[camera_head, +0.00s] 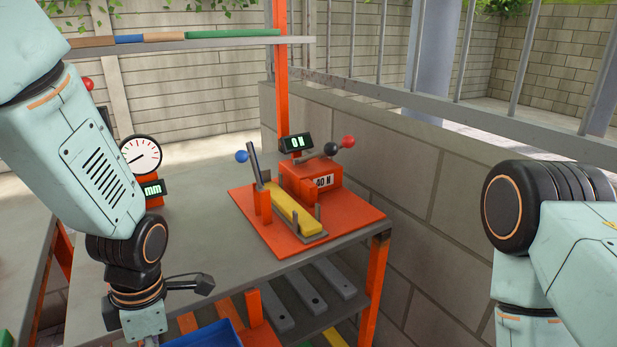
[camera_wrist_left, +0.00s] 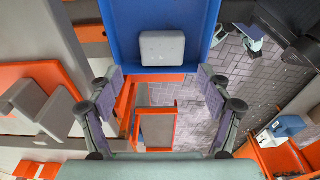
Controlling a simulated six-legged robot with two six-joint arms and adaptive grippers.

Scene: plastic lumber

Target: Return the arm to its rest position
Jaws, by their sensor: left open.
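My left arm (camera_head: 85,150) comes in from the left of the head view and hangs down at the front of the grey workbench. In the wrist view my left gripper (camera_wrist_left: 158,88) is open, its two fingers apart with nothing held between them.
The workbench (camera_head: 190,240) carries an orange fixture (camera_head: 345,225) with a yellow bar (camera_head: 292,208), and a dial gauge (camera_head: 141,156). A blue tray (camera_head: 210,335) is below the left gripper; in the wrist view it holds a grey block (camera_wrist_left: 162,48). Grey bars (camera_head: 305,290) lie on the lower shelf.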

